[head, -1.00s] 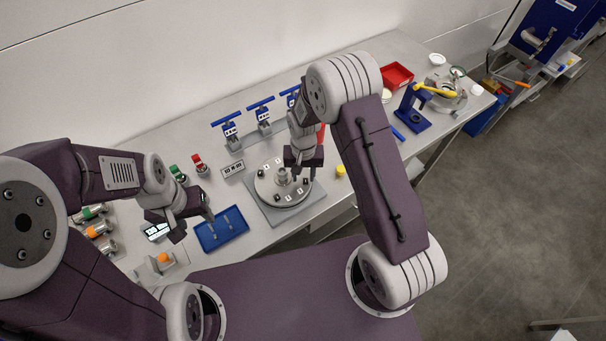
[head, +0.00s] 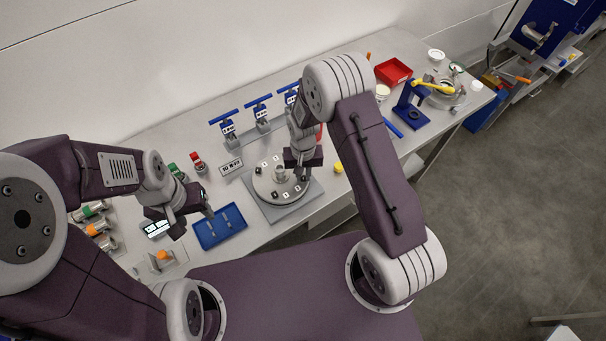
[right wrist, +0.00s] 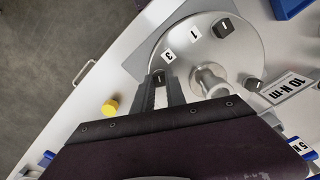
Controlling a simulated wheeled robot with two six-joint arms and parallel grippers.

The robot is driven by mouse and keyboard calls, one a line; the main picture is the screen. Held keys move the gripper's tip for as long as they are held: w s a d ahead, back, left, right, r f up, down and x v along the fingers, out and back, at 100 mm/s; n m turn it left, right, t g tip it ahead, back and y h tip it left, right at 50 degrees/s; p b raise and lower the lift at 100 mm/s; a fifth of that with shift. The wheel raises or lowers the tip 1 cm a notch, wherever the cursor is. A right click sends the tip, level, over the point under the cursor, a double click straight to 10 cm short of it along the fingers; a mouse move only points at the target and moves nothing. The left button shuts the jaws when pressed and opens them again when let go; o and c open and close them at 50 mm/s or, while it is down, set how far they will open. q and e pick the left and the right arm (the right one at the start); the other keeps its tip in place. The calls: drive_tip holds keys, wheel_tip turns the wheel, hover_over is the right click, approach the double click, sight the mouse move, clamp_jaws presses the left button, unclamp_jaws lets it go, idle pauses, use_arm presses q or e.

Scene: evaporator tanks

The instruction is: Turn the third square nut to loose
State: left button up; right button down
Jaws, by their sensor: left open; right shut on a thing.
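The round grey plate (head: 262,193) stands on a square base on the bench, with small dark nuts and numbered white labels around its post. My right gripper (head: 305,176) is down at the plate's right side. In the right wrist view its two fingers (right wrist: 161,93) point at the rim beside the label "3" (right wrist: 168,55). It is shut on the third square nut, which the fingers mostly hide. Two other dark nuts show, one beside label "1" (right wrist: 223,27) and one near the post (right wrist: 252,83). My left gripper (head: 192,217) is open and empty near the blue tray.
The blue tray (head: 205,241) lies left of the plate. A sign reading "10 N·m" (right wrist: 290,87) and several blue-handled tools (head: 258,109) stand behind. A yellow cap (head: 338,167) sits right of the plate. A red bin (head: 393,71) is at the back right.

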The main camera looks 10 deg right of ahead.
sight(303, 177)
drive_tip(key=shift+w+n+b, duration=0.1)
drive_tip(key=shift+n+b, duration=0.45)
drive_tip(key=shift+n, duration=2.05)
drive_tip(key=shift+r, duration=0.1)
drive_tip(key=c, duration=1.4)
unclamp_jaws()
drive_tip(key=shift+o, duration=0.2)
wheel_tip(303, 177, up, 9)
drive_tip(key=b, duration=0.2)
